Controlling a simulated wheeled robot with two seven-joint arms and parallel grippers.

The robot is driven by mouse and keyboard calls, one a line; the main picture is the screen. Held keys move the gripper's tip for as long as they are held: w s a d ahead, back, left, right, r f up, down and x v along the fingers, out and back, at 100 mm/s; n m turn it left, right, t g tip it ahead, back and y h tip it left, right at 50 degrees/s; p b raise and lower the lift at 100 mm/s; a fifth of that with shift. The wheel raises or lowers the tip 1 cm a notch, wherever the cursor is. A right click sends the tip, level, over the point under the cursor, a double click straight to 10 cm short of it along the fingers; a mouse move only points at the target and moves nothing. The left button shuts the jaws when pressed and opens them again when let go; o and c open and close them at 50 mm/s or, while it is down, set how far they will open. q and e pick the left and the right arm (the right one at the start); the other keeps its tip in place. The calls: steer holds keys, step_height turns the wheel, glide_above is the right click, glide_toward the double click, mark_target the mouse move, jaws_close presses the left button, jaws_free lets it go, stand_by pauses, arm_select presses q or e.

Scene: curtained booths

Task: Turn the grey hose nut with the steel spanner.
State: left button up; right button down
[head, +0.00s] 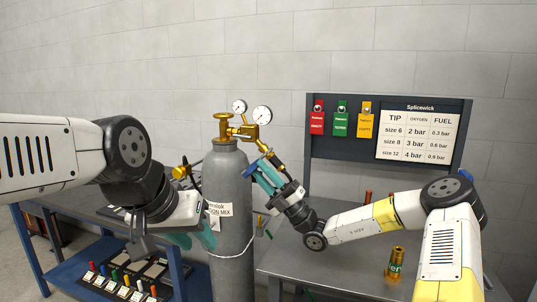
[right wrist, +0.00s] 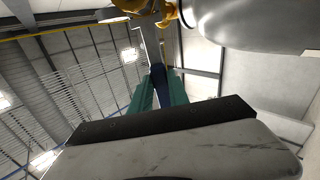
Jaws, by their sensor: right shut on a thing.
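My right gripper (head: 264,176) has teal fingers and is shut on a dark blue piece, which also shows between the fingers in the right wrist view (right wrist: 158,82). The gripper is just below the brass regulator (head: 246,131), beside the grey cylinder (head: 231,185). I cannot make out the grey hose nut; the fitting below the right gauge is small and partly hidden. My left gripper (head: 192,238) has teal fingers and is left of the cylinder; its opening is unclear.
A dark board (head: 390,100) holds coloured tags and a pressure chart. A blue-framed bench (head: 70,201) is at left, with a panel of coloured pieces (head: 125,280) low down.

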steer(key=shift+w+f, duration=0.1)
stand_by(0.3)
steer(key=shift+w+a+f+n, duration=0.3)
steer(key=shift+a+f+n, duration=0.2)
steer(key=shift+n, duration=0.4)
steer(key=shift+w+a+f+n, duration=0.45)
steer(key=shift+f+n, duration=0.1)
steer(key=shift+n, duration=0.35)
steer(key=shift+w+a+f+n, duration=0.3)
steer(key=shift+w+f+n, duration=0.2)
steer(key=shift+n, duration=0.4)
steer(key=shift+s+d+r, duration=0.1)
steer(key=shift+s+r, duration=0.05)
